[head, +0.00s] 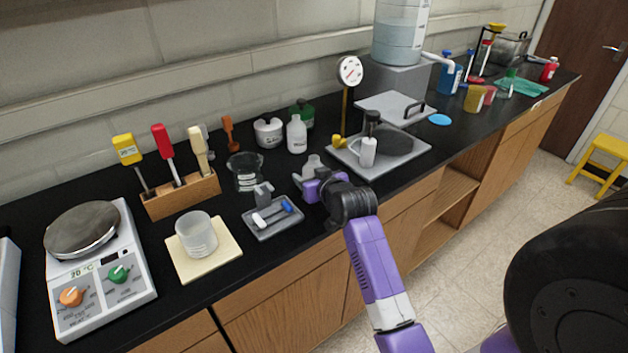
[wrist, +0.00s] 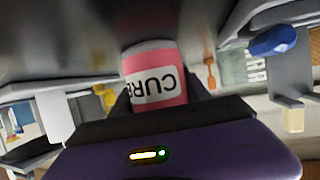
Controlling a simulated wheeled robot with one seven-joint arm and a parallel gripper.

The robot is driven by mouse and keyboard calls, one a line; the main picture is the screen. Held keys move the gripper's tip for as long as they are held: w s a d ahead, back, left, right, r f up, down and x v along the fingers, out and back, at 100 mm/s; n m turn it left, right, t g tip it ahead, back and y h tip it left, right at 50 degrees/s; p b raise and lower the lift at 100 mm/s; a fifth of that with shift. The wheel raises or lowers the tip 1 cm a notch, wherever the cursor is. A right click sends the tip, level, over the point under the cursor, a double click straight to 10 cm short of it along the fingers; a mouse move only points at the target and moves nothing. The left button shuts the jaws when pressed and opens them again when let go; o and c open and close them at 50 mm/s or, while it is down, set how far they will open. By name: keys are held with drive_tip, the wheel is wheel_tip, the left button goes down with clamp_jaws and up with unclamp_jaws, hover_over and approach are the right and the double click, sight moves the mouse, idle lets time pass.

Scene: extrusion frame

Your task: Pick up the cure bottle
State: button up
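The cure bottle (wrist: 155,88) shows in the wrist view as a pink bottle with a grey end and an upside-down "CURE" label. It is between the dark fingers of my gripper (wrist: 160,98), one on each side. I cannot tell whether both fingers touch it. In the head view my gripper (head: 306,184) is low over the black counter, close to a small pale bottle (head: 312,164). My own wrist partly hides that spot, and no pink label can be made out there.
A grey tray (head: 272,228) with small tools is just left of my gripper. A glass beaker (head: 245,172) and a white bottle (head: 297,134) stand behind. The black counter's front edge is close.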

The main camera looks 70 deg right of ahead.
drive_tip(key=c, duration=0.7)
drive_tip(key=shift+o, duration=0.2)
drive_tip(key=shift+r, duration=0.1)
wheel_tip(320, 180, up, 20)
drive_tip(key=shift+b, duration=0.3)
